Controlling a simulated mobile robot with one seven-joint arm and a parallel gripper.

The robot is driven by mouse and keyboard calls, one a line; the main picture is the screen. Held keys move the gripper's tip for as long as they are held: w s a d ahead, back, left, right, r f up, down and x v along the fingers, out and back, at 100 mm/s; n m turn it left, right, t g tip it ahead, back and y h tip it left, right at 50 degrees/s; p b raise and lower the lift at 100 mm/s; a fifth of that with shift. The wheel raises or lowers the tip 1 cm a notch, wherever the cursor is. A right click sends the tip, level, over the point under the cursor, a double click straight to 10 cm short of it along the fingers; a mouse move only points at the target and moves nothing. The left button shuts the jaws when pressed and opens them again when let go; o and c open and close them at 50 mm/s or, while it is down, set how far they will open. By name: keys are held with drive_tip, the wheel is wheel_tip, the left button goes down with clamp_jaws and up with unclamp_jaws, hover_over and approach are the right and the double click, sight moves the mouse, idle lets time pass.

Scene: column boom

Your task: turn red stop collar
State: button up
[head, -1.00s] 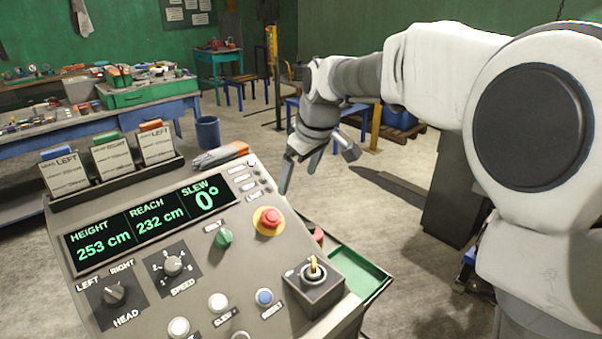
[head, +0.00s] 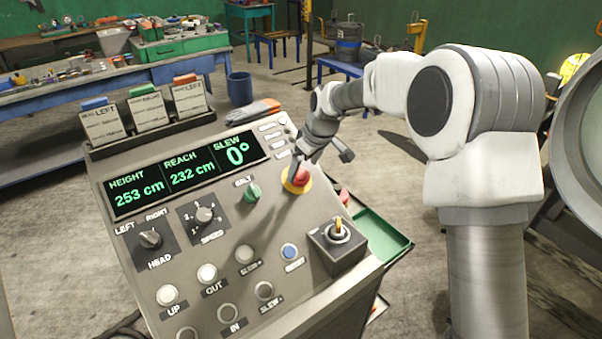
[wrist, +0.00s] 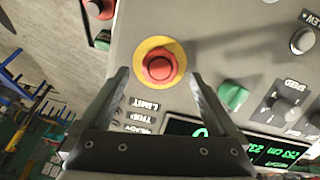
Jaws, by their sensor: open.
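The red stop collar (wrist: 160,66) is a round red button on a yellow ring, on the top right of the grey control console (head: 300,236). In the head view the red stop collar (head: 301,174) is partly hidden behind my gripper (head: 296,166). In the wrist view my gripper (wrist: 158,82) is open, with one finger on each side below the red collar. Nothing is between the fingers, and I cannot tell whether a fingertip touches the console.
A green knob (head: 252,191) and a joystick (head: 339,231) sit close to the collar. The display (head: 187,177) reads slew 0°. Gloves (head: 252,111) lie at the console's back edge, beside the card rack (head: 150,137). A green tray (head: 381,238) is at the right.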

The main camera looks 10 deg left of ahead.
sight(301, 175)
drive_tip(key=shift+x, duration=2.1)
drive_tip(key=shift+r, duration=0.1)
drive_tip(key=shift+c, duration=0.2)
drive_tip(key=c, duration=1.3)
drive_tip(key=shift+c, duration=0.2)
drive_tip(key=m, duration=0.4)
drive_tip(key=shift+g+b, duration=0.3)
drive_tip(key=shift+b, duration=0.1)
drive_tip(key=m+y, duration=0.1)
drive_tip(key=m, duration=0.4)
drive_tip(key=shift+s+m, duration=0.1)
drive_tip(key=shift+m, duration=0.2)
